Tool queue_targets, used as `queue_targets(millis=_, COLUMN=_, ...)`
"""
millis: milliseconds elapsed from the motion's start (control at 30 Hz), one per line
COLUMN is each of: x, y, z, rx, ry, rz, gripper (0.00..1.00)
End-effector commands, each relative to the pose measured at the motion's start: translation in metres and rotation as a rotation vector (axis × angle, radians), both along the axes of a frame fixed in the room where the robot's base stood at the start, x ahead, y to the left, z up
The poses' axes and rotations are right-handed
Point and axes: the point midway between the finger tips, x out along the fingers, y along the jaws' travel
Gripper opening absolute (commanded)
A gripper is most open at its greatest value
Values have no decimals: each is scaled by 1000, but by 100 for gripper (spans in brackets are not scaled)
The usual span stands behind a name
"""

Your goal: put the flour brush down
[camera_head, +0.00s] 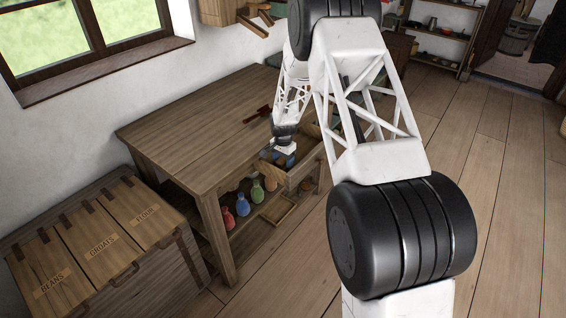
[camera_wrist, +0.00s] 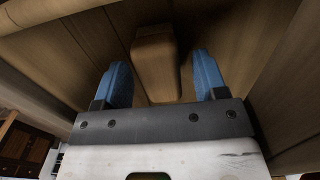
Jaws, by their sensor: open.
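My gripper (camera_head: 285,160) reaches down into an open drawer (camera_head: 303,176) at the table's right side. In the wrist view its two blue fingers (camera_wrist: 161,72) are spread apart. A pale brown wooden piece with a rounded end, perhaps the flour brush (camera_wrist: 155,52), lies between and beyond the fingers, with a gap on each side. Its far end and any bristles cannot be made out. In the head view my gripper and the drawer front hide what lies in the drawer.
A small reddish-brown tool (camera_head: 258,115) lies on the wooden table (camera_head: 195,125). Coloured bottles (camera_head: 243,204) stand on the shelf below. Wooden bins (camera_head: 95,240) labelled beans, groats and flour stand at the left. The drawer's walls are close around my gripper. Most of the tabletop is clear.

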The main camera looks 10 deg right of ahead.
Motion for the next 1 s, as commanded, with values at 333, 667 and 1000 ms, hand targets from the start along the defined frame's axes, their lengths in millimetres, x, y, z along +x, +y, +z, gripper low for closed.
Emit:
queue_targets(millis=333, x=0, y=0, z=52, rx=0, ry=-3, rz=0, gripper=66)
queue_targets(millis=667, x=0, y=0, z=96, rx=1, ry=-1, rz=0, gripper=66)
queue_targets(millis=1000, x=0, y=0, z=106, rx=0, ry=0, rz=0, gripper=66)
